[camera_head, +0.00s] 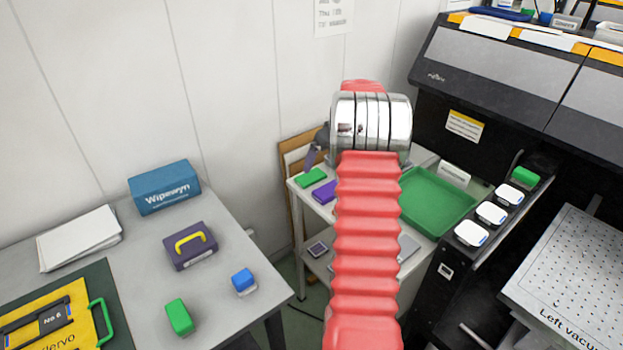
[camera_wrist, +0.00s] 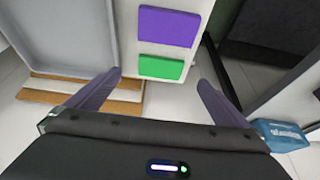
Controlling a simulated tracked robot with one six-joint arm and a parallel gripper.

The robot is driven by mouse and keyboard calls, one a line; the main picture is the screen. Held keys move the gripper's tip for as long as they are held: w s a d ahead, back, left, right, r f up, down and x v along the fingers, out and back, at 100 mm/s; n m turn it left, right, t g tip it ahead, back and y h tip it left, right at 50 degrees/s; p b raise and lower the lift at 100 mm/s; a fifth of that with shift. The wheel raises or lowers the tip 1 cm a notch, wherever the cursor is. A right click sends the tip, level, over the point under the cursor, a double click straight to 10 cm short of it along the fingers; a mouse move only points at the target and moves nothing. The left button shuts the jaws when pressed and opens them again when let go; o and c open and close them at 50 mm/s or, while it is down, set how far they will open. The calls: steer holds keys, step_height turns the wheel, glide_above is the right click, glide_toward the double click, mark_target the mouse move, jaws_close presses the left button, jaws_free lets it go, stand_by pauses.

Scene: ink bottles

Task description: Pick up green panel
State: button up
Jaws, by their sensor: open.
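The green panel (camera_head: 311,177) is a small flat piece lying on the white cart top at its left edge. In the wrist view the green panel (camera_wrist: 161,68) lies beside a purple panel (camera_wrist: 167,27) of similar shape. My gripper (camera_wrist: 160,78) is open, with one dark finger on each side of the green panel in the picture. No contact shows, and nothing is between the fingers. In the head view my red arm hides much of the cart, and only a dark part of the gripper shows beside the metal wrist.
The purple panel (camera_head: 325,192) sits close to the green one. A green tray (camera_head: 437,201) stands right of my arm. A black machine (camera_head: 480,95) borders the right. The left table holds a blue box (camera_head: 164,187), a green block (camera_head: 179,317) and a blue block (camera_head: 243,281).

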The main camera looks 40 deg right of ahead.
glide_toward(313, 179)
steer(key=f, duration=0.2)
steer(key=shift+w+d+f, duration=0.2)
steer(key=shift+d+f, duration=0.1)
steer(key=shift+w+f, duration=0.1)
steer(key=shift+w+x, duration=0.25)
steer(key=shift+x, duration=2.2)
steer(key=shift+a, duration=0.1)
steer(key=shift+c, duration=0.4)
steer(key=c, duration=0.9)
steer(key=shift+o, duration=0.2)
step_height(313, 179, up, 10)
